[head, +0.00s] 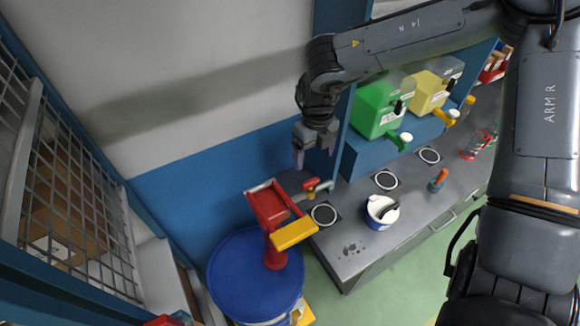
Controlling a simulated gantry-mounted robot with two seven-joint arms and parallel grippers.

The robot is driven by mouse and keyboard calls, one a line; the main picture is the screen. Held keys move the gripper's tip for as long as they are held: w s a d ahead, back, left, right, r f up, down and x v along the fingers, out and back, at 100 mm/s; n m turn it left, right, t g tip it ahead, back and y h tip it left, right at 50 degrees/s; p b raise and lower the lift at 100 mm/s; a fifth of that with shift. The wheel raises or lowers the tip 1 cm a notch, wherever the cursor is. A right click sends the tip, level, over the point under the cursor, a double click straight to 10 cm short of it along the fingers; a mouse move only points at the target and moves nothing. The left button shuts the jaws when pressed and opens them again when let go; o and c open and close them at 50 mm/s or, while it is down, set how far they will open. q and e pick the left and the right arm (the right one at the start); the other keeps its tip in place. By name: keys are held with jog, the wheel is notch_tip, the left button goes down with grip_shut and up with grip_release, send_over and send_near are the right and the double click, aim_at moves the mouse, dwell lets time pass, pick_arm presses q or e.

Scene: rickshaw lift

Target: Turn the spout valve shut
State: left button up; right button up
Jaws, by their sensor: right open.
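My right gripper (315,152) hangs fingers-down at the picture's middle, open and empty, in front of the blue wall band. Below it an orange-red spout with a small handle (315,187) sticks out over the counter's left end, above a round black-and-white pad (323,215). The gripper is apart from it. I cannot tell how far the handle is turned. A green container (376,104) has a black knob and a green-and-white spout. A yellow container (428,92) beside it also has a black knob and a spout. My left gripper is not in view.
A blue drum (240,272) carries a red fixture (267,205) with a yellow block (293,233) close to the spout. A blue-and-white tub (381,212) and an orange-handled item (438,180) stand on the grey counter (350,258). A mesh cage (75,190) bounds the left.

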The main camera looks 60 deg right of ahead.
aim_at(311, 181)
notch_tip(311, 181, down, 9)
jog(key=shift+s+p, duration=0.1)
jog(key=shift+p, duration=0.5)
jog(key=shift+f, duration=0.7)
